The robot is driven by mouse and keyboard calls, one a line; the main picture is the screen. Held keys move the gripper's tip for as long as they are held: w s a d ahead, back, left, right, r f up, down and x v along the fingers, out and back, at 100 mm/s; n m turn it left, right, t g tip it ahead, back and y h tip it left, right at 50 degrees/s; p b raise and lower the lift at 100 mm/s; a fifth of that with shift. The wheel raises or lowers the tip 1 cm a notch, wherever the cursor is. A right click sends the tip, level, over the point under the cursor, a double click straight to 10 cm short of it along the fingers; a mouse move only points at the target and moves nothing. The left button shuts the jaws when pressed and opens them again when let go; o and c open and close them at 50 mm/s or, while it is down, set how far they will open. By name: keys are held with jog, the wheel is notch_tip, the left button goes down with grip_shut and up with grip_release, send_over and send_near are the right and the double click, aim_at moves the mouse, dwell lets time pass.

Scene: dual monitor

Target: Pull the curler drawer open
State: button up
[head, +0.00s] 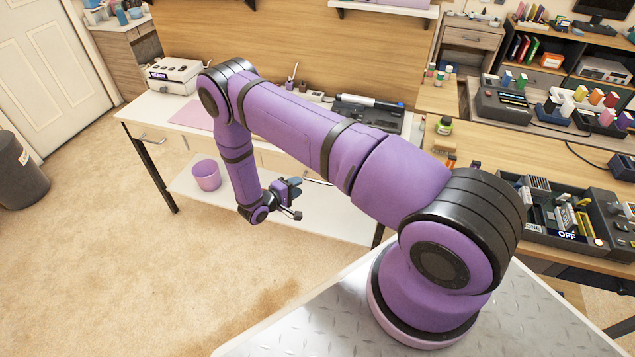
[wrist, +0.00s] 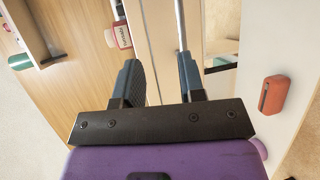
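The white table (head: 140,115) has light wood drawer fronts, and a curler-like tool (head: 372,100) lies on its top. A drawer front with a thin metal bar handle (head: 317,181) is just right of my gripper (head: 294,199) in the head view. My gripper also shows in the wrist view (wrist: 161,78), with its two dark fingers apart and nothing clearly between them. There the bar handle (wrist: 180,22) runs down to the tip of the right finger, which hides its lower end. I cannot tell whether they touch. The drawer looks shut. No label marks it as the curler drawer.
A second drawer handle (head: 150,138) is further left. An orange block (wrist: 272,95) is right of my fingers in the wrist view. The carpet (head: 110,260) in front is clear.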

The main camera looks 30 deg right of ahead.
aim_at(317, 182)
jog(key=shift+n+t, duration=0.3)
jog(key=shift+t, duration=0.1)
jog(key=d+f, duration=0.1)
jog(key=d, duration=0.2)
jog(key=w+d+f, duration=0.1)
jog(key=d+f, duration=0.1)
jog(key=d, duration=0.1)
jog(key=d+f, duration=0.2)
jog(key=d, duration=0.2)
jog(key=shift+w, duration=0.4)
jog(key=shift+d, duration=0.1)
grip_shut()
